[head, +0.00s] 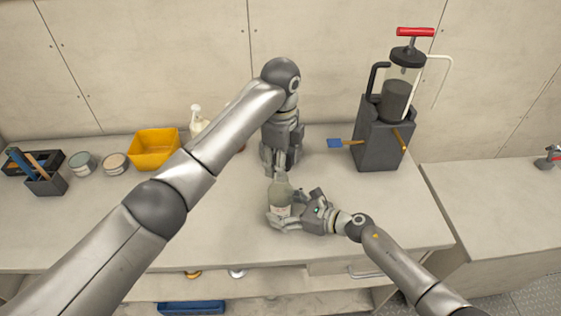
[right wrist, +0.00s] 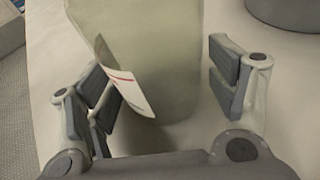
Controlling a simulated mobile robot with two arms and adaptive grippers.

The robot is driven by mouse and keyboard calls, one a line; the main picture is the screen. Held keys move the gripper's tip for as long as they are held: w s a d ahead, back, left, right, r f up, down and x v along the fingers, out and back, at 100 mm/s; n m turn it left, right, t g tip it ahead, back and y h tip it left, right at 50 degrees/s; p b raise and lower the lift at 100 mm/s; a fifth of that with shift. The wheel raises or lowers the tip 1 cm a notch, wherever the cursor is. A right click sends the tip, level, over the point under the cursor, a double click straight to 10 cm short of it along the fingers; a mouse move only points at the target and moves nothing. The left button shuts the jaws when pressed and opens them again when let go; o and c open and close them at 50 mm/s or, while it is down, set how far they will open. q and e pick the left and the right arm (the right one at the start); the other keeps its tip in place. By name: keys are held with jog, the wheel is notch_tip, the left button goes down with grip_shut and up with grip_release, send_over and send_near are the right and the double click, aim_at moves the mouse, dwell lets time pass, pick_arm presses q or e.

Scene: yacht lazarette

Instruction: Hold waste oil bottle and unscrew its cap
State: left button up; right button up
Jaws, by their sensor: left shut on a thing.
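The waste oil bottle (head: 281,200), a pale grey-green bottle with a light label, stands upright near the middle of the worktop. My left gripper (head: 281,172) points down over its top and is shut on the cap; the fingers hide the cap. My right gripper (head: 287,213) reaches in from the right, low on the bottle. In the right wrist view the bottle body (right wrist: 150,50) stands between the parted fingers of the right gripper (right wrist: 165,95). A gap shows beside the right-hand finger; the left-hand finger is close to the label, contact unclear.
A dark box with an oil extractor pump (head: 403,85) stands at the back right. A yellow bin (head: 154,148), tins (head: 115,162), a pump bottle (head: 198,122) and a dark tool holder (head: 45,182) stand at the left. The worktop's front edge is close to the bottle.

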jog(key=shift+o, duration=0.2)
jog(key=v, duration=1)
jog(key=shift+s+d+r, duration=0.1)
jog(key=shift+s+d, duration=0.15)
jog(key=shift+s, duration=0.05)
jog(key=shift+s+d+r, duration=0.3)
jog(key=shift+d, duration=0.2)
pick_arm(q)
jog(key=shift+d, duration=0.1)
pick_arm(e)
jog(key=shift+d, duration=0.1)
